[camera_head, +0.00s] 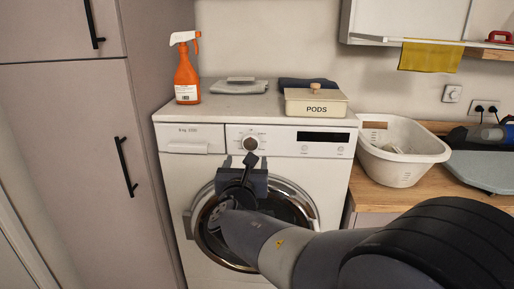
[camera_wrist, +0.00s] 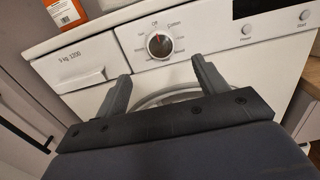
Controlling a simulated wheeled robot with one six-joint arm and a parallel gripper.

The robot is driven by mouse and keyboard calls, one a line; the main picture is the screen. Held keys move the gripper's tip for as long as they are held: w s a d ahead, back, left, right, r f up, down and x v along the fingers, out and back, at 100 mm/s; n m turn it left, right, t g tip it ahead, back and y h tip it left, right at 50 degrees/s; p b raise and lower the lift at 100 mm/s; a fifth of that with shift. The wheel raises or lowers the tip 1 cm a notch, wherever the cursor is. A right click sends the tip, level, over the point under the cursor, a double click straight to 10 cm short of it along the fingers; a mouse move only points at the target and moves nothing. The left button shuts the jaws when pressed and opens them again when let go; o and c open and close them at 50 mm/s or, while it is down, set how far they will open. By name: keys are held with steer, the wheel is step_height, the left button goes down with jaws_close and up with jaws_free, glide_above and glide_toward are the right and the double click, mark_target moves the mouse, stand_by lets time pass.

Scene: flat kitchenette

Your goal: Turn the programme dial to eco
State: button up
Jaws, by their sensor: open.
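The programme dial (camera_head: 250,143) is a round knob on the washing machine's front panel (camera_head: 220,139), left of the dark display. In the wrist view the dial (camera_wrist: 159,45) is silver with a dark centre and a red pointer mark, ringed by small printed labels. One label above it looks like "Off"; I cannot read the others clearly. My gripper (camera_head: 240,163) is in front of the machine, just below the dial. In the wrist view my gripper (camera_wrist: 160,85) is open and empty, its two fingers below and either side of the dial, apart from it.
The washing machine's round door (camera_head: 298,204) is below the dial, partly behind my arm. An orange spray bottle (camera_head: 186,72) and a PODS box (camera_head: 315,103) stand on top. A white basket (camera_head: 405,167) is on the counter at right. A tall cabinet (camera_head: 75,160) stands at left.

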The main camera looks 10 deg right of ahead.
mark_target(250, 145)
steer(key=x, duration=0.9)
steer(key=shift+w+d+f+p, duration=0.1)
steer(key=shift+w+d+p, duration=0.05)
steer(key=shift+w+p, duration=0.15)
steer(key=shift+c, duration=0.2)
steer(key=c, duration=1)
